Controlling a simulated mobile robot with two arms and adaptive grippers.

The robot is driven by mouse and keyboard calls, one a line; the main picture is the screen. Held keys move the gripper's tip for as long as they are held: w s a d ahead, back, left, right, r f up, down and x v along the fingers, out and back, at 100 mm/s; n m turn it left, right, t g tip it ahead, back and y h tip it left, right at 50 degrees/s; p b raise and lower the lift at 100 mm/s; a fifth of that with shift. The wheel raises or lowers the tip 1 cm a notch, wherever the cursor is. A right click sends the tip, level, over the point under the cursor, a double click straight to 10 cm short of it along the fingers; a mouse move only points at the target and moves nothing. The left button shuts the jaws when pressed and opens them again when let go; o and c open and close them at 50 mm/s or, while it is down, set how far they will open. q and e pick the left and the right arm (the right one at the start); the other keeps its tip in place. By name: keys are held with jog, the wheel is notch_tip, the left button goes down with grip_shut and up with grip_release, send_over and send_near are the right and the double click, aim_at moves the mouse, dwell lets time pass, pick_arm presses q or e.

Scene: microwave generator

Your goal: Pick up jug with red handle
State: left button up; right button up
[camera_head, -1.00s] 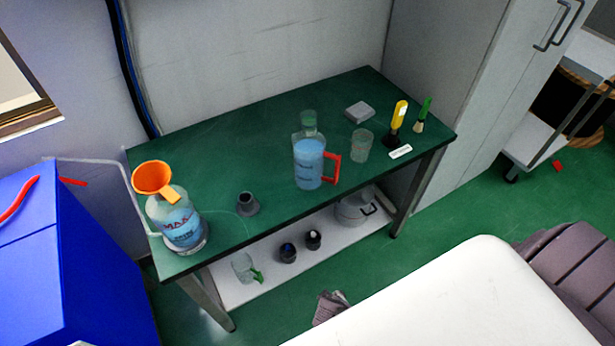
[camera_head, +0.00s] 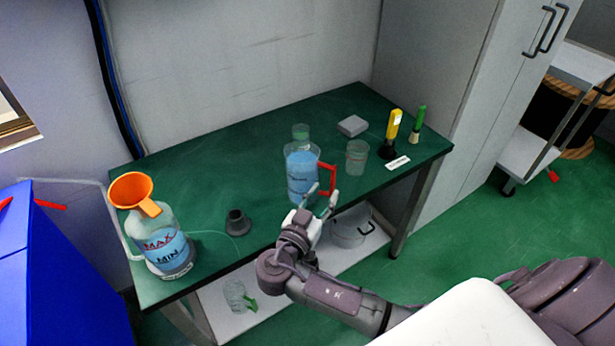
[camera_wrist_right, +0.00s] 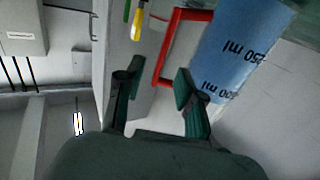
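The jug with the red handle (camera_head: 301,176) stands upright on the green table (camera_head: 210,182), filled with blue liquid. Its red handle (camera_head: 331,178) points to the right. My right gripper (camera_head: 320,203) is in front of the handle at the table's front edge, with its fingers apart. In the right wrist view the jug (camera_wrist_right: 238,50) is at the upper right and the red handle (camera_wrist_right: 168,48) lies just ahead of the open fingers (camera_wrist_right: 158,92). The fingers do not appear to grip the handle. My left gripper is not in view.
A clear cup (camera_head: 356,157) stands right of the jug, with a yellow-handled tool (camera_head: 393,128) and a green-handled tool (camera_head: 417,122) beyond. A bottle with an orange funnel (camera_head: 135,190) is at the left, and a small dark pot (camera_head: 237,222) is between.

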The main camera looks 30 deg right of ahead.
aim_at(331, 184)
jog(key=shift+f+p+x, duration=0.15)
jog(key=shift+p+x, duration=0.1)
jog(key=shift+x, duration=0.8)
jog(key=shift+f+p+x, duration=0.2)
jog(key=shift+p+x, duration=0.1)
jog(key=shift+x, duration=0.75)
jog(key=shift+f+p+x, duration=0.15)
jog(key=shift+p+x, duration=0.1)
jog(key=shift+x, duration=0.8)
grip_shut()
jog(key=shift+w+r, duration=0.1)
